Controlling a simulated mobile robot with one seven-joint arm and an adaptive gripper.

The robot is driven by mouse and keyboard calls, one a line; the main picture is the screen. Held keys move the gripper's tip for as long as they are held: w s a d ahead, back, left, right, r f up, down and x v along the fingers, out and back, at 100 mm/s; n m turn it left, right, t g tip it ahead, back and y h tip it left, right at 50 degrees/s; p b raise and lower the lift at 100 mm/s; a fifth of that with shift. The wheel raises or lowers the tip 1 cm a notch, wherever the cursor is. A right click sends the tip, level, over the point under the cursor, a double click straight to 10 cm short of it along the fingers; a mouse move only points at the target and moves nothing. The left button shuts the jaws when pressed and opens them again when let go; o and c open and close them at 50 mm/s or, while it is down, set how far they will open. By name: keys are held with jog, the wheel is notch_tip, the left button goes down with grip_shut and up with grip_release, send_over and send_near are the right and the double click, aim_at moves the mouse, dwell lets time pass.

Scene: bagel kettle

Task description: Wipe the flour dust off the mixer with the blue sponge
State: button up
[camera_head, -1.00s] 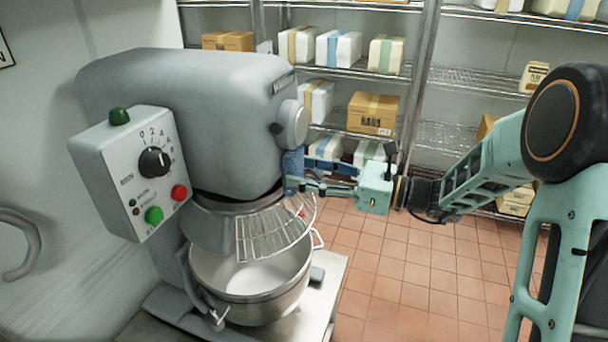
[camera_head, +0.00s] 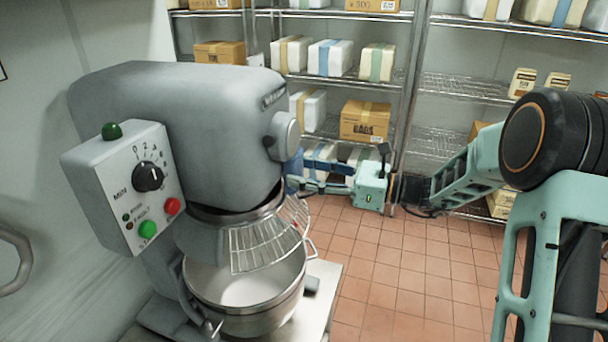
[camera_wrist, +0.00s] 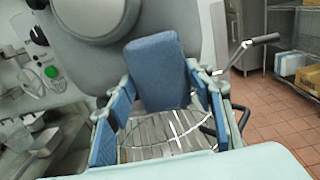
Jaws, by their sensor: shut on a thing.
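The grey mixer (camera_head: 190,125) stands at the left in the head view, with a control box, a wire guard and a steel bowl. Its grey head also fills the top of the wrist view (camera_wrist: 175,35). My gripper (camera_head: 303,185) is at the right side of the mixer head, just below the round hub. In the wrist view my gripper (camera_wrist: 160,98) is shut on the blue sponge (camera_wrist: 157,72), which stands up between the two blue-padded fingers, against or very close to the mixer head. In the head view the sponge (camera_head: 293,163) is partly visible. I cannot make out flour dust.
Wire shelves (camera_head: 470,92) with wrapped packs and boxes stand behind. The wire guard (camera_head: 265,248) and bowl (camera_head: 250,290) lie below my gripper. The mixer rests on a steel table (camera_head: 325,275). Tiled floor (camera_head: 410,270) to the right is clear.

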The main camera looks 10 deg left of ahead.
jog(key=d+p, duration=0.1)
jog(key=d, duration=0.7)
jog(key=shift+s, duration=0.3)
dwell(0.6)
